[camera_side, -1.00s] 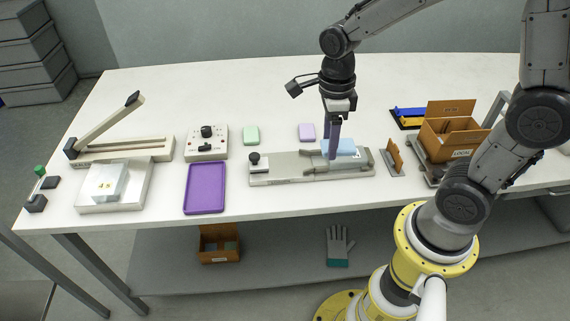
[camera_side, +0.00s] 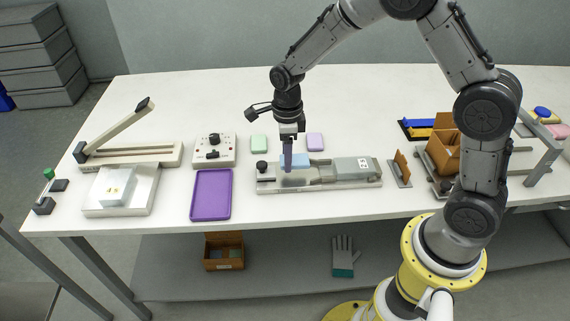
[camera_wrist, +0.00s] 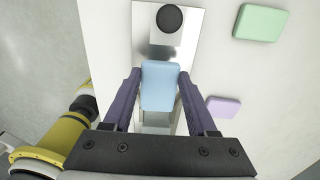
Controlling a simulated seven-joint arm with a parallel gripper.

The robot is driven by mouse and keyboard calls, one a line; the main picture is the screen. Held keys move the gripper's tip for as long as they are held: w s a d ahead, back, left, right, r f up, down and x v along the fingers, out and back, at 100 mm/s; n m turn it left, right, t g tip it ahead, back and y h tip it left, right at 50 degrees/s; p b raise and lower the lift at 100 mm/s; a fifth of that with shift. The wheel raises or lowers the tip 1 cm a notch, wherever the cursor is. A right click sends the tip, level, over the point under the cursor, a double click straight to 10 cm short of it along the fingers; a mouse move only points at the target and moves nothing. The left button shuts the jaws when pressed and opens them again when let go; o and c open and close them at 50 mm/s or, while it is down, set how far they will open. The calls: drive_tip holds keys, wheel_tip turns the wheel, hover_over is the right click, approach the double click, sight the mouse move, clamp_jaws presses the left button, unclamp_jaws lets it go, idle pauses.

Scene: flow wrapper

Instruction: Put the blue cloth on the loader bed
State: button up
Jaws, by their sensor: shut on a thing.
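The blue cloth (camera_side: 300,160) is a small, light blue folded pad over the left half of the loader bed (camera_side: 320,185). My gripper (camera_side: 287,167) points down at the cloth with its purple fingers. In the wrist view the cloth (camera_wrist: 159,85) lies between the two fingers, which are shut on its sides. The bare metal of the bed (camera_wrist: 145,38) shows ahead of and under it. The cloth is at or just above the bed; I cannot tell whether it touches. The near finger hides part of it in the side view.
A black knob (camera_side: 262,167) stands at the bed's left end, and a grey block (camera_side: 352,169) is at its right. Green (camera_side: 259,143) and lilac (camera_side: 315,141) cloths lie behind. A purple tray (camera_side: 211,195) is left; a brown flap stand (camera_side: 400,168) is right.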

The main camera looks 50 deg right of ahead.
drive_tip(key=shift+w+f, duration=0.35)
drive_tip(key=shift+f, duration=1.55)
drive_tip(key=shift+f, duration=0.15)
drive_tip(key=o, duration=1.3)
